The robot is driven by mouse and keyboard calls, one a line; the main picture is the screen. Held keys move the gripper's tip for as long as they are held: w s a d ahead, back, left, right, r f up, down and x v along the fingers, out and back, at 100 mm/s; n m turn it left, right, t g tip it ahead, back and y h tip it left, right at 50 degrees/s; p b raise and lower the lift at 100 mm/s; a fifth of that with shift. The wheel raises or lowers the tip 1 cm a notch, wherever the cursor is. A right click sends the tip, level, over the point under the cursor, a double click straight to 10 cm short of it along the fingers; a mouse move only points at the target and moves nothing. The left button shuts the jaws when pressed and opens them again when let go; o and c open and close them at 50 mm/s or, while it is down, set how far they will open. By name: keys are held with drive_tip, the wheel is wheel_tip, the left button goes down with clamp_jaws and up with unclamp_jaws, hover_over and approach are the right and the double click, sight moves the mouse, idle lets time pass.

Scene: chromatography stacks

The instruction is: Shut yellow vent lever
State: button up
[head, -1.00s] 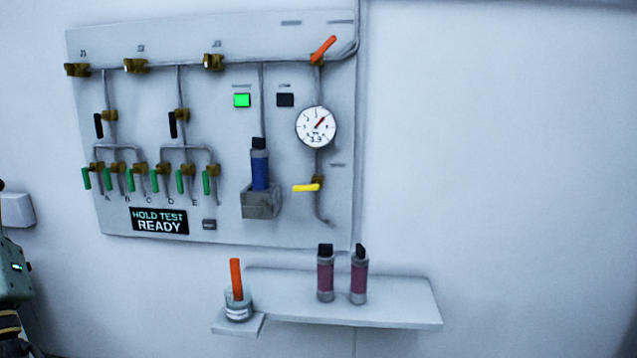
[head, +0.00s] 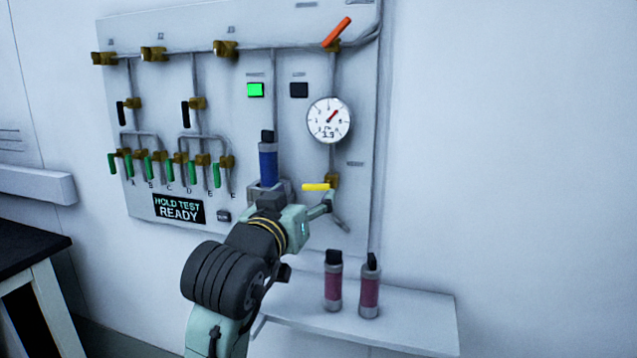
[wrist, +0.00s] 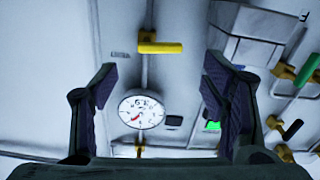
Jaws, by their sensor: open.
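The yellow vent lever (head: 315,187) lies horizontal, pointing left from its brass valve (head: 332,180) below the round gauge. My gripper (head: 324,207) is just below and in front of it in the head view. In the wrist view, which shows the panel turned over, the yellow lever (wrist: 160,47) lies horizontal above the gap between my fingers. My gripper (wrist: 160,78) is open there, with nothing between its pads. I see no contact with the lever; the exact distance cannot be told.
The gauge (head: 329,120) and an orange lever (head: 337,32) are above the yellow lever. A blue cartridge (head: 268,162) stands in a grey holder to its left. Two dark red cartridges (head: 333,282) (head: 369,287) stand on the shelf (head: 420,325) below. The wall at right is clear.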

sight(315, 186)
drive_tip(key=p+x, duration=0.1)
drive_tip(key=x, duration=0.6)
drive_tip(key=shift+w+d, duration=0.1)
drive_tip(key=shift+w, duration=0.25)
drive_tip(key=shift+c, duration=0.3)
drive_tip(key=c, duration=1.1)
drive_tip(key=shift+r+m, duration=0.1)
drive_tip(key=shift+m, duration=0.6)
drive_tip(key=shift+c, duration=0.2)
drive_tip(key=o, duration=1.2)
drive_tip(key=shift+s, duration=0.1)
drive_tip(key=v, duration=1.1)
drive_tip(key=shift+s, duration=0.4)
